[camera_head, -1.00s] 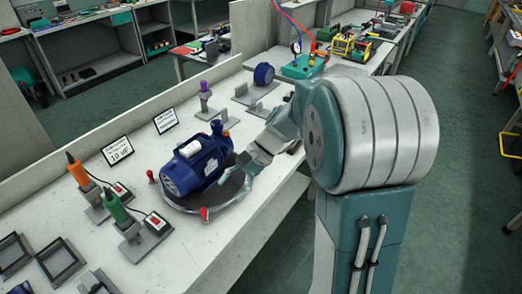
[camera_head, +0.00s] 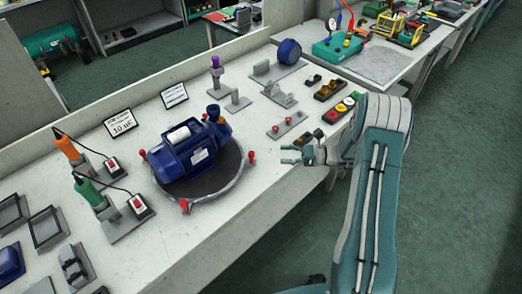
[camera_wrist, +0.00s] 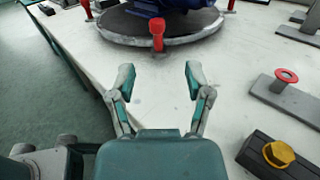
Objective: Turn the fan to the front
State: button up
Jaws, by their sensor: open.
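The blue pump (camera_head: 188,152) lies on a round dark turntable (camera_head: 226,186) with a light rim. Its ribbed rounded end, which looks like the fan end, points to the lower left in the head view; its upright blue port is at the upper right. Red knobs stand around the rim, one at the right (camera_head: 252,157) and one at the front (camera_head: 185,206). My gripper (camera_head: 288,154) is open and empty, right of the turntable and apart from it. In the wrist view, my open fingers (camera_wrist: 158,76) point toward a red rim knob (camera_wrist: 157,35), with a gap between.
Red parts on a grey holder (camera_head: 288,124) and a button box (camera_head: 340,110) are near my gripper. Soldering-iron-like tools (camera_head: 90,191) on stands and a switch (camera_head: 138,205) are left of the turntable. The bench in front of the turntable is clear.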

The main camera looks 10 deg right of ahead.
aim_at(250, 153)
jog(key=x, duration=0.8)
jog(key=shift+s+a, duration=0.1)
jog(key=shift+s, duration=0.25)
jog(key=shift+w+a, duration=0.45)
jog(key=shift+a, duration=1.1)
jog(key=c, duration=0.9)
jog(key=shift+d, duration=0.2)
grip_shut()
